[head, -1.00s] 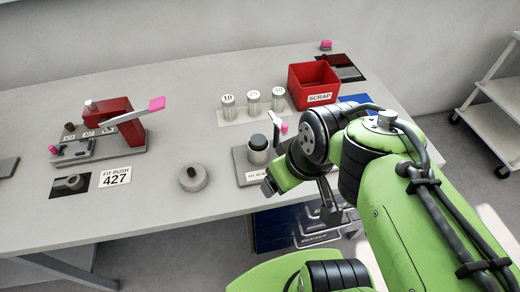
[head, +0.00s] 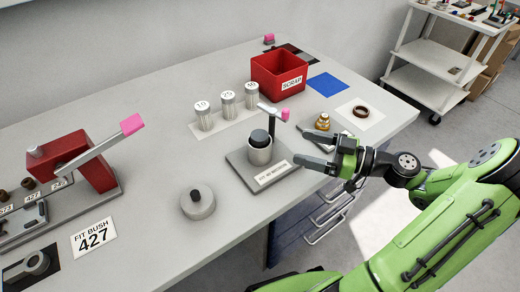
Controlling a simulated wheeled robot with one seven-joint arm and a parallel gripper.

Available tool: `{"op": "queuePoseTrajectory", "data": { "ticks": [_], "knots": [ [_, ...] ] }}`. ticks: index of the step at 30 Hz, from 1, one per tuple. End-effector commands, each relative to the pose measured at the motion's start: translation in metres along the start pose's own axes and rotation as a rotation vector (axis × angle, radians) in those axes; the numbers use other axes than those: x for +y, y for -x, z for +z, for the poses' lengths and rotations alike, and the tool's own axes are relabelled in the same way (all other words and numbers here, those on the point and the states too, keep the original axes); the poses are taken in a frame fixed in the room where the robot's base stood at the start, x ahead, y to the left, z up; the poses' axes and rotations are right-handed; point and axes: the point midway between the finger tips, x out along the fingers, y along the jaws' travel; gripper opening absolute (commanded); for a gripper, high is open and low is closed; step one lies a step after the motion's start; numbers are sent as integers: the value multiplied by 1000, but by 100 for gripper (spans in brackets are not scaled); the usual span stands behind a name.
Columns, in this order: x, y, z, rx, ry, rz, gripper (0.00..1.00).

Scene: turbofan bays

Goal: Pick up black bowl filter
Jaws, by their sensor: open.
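In the head view, a black round-topped piece (head: 259,136), which looks like the black bowl filter, sits in a light grey cylindrical cup (head: 260,155). Only its top shows; the rest is hidden inside the cup. The cup stands upright on a grey base plate (head: 240,168) with a white label. My gripper (head: 302,148) is just right of the cup, its two dark fingers spread and pointing left toward it. Nothing shows between the fingers, and they appear apart from the cup.
A pink-tipped lever (head: 272,111) rises behind the cup. Labelled cylinders (head: 228,104) and a red scrap bin (head: 278,78) stand behind. A brass fitting (head: 322,121) is close behind my gripper. A grey knobbed disc (head: 198,202) sits left; a red press (head: 75,162) is farther left.

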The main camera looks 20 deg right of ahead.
Motion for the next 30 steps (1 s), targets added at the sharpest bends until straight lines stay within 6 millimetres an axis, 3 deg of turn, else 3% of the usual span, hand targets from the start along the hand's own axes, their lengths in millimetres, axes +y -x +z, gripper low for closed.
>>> {"op": "queuePoseTrajectory", "data": {
  "ticks": [3,10,15,18,24,30],
  "knots": [
    [-2,-30,2,-2,-2,-6,78],
    [0,-61,2,-3,-3,-3,78],
    [2,-94,3,-3,-2,-5,78],
    [3,-104,3,-4,-3,-1,78],
    [3,-105,2,-4,-4,0,78],
    [3,-104,2,-4,-4,0,49]
  ]
}}
